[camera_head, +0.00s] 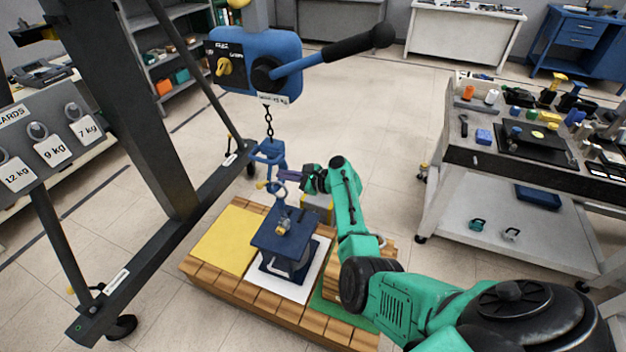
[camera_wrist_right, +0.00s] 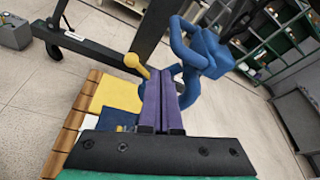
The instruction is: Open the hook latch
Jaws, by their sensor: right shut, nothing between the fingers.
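The blue hook (camera_head: 270,158) hangs on a chain under the blue hoist. It also shows large in the right wrist view (camera_wrist_right: 205,55). A yellow-knobbed lever (camera_wrist_right: 132,61), apparently its latch, sticks out to the left of the hook; its knob is small in the head view (camera_head: 261,184). My right gripper (camera_head: 285,175) reaches in from the right, its purple fingers (camera_wrist_right: 164,85) shut and empty. The fingertips are close to the hook and lever; I cannot tell whether they touch. My left gripper is not in view.
Below the hook stands a dark blue block (camera_head: 283,232) with a ring on top, on a wooden pallet (camera_head: 230,289) with coloured squares. The hoist (camera_head: 250,60) with its long lever hangs above. A dark frame (camera_head: 130,100) stands left; a tool cart (camera_head: 480,220) stands right.

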